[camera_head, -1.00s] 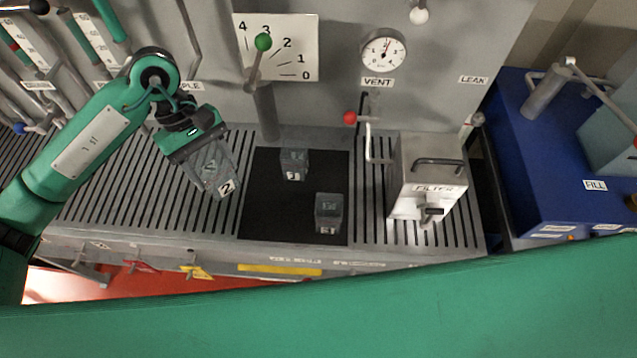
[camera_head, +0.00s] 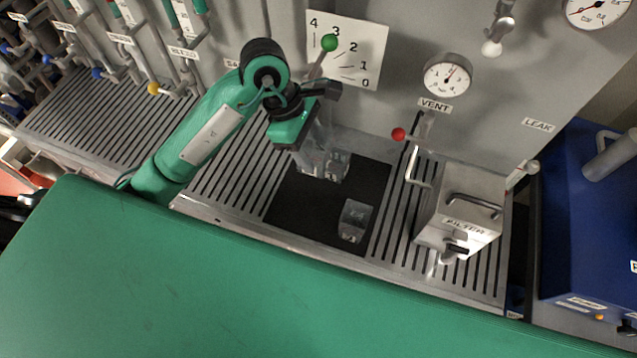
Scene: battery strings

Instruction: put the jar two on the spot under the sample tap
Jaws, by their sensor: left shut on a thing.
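My left gripper (camera_head: 306,143) is shut on jar two (camera_head: 312,160), a clear square jar, and holds it over the back left part of the black mat (camera_head: 300,215). Its number does not read clearly now. Another clear jar (camera_head: 339,165) shows just to the right of it, partly overlapped; I cannot tell whether they touch. A third jar (camera_head: 354,221) stands near the mat's front. The sample label (camera_head: 232,64) is mostly hidden behind my left arm, and I cannot make out the sample tap or the spot under it. My right gripper is out of view.
A green-knobbed lever (camera_head: 329,43) stands before the number plate (camera_head: 347,50). A red-knobbed handle (camera_head: 398,134) and the filter box (camera_head: 462,215) are to the right of the mat. Slatted grating (camera_head: 110,125) at the left is clear. A large green surface of mine covers the lower picture.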

